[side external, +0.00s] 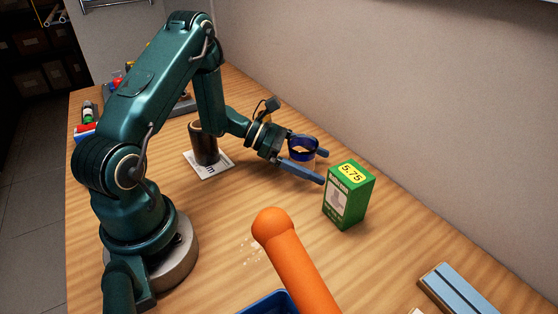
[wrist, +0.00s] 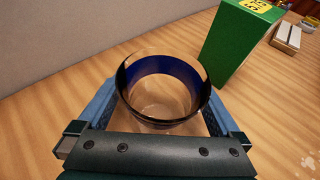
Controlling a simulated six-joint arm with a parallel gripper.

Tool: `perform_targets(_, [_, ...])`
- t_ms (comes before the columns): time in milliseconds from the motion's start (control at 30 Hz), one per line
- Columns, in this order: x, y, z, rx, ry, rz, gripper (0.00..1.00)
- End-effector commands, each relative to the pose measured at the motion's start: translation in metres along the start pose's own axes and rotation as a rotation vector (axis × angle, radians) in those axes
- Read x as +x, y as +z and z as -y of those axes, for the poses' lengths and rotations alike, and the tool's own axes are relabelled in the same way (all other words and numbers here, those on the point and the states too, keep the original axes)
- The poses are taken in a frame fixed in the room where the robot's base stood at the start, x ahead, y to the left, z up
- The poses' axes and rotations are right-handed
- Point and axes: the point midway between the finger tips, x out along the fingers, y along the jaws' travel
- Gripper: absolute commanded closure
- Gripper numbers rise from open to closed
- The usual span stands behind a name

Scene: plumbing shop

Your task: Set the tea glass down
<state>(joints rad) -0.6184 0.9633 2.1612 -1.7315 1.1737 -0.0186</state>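The tea glass (wrist: 160,98) is clear with a dark blue band inside its rim. In the wrist view it stands between the two fingers of my gripper (wrist: 163,112), which lie against its sides. In the side view the glass (side external: 302,148) shows between my gripper's fingers (side external: 325,167), with its lower part hidden by the near finger. My gripper is shut on the glass, which looks upright. I cannot tell whether its base touches the table.
A green box (side external: 348,196) marked 5.75 stands close to the fingertips. A dark cup (side external: 204,146) stands on a white card (side external: 216,169). An orange rounded object (side external: 295,262) and a blue container (side external: 270,304) are in front. Bare wooden table (side external: 235,205) lies between.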

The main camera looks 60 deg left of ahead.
Motion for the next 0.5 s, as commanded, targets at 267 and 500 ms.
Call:
perform_targets(267, [-0.001, 0.002, 0.000, 0.001, 0.000, 0.000, 0.00])
perform_targets(500, [-0.026, 0.003, -0.002, -0.002, 0.008, 0.000, 0.00])
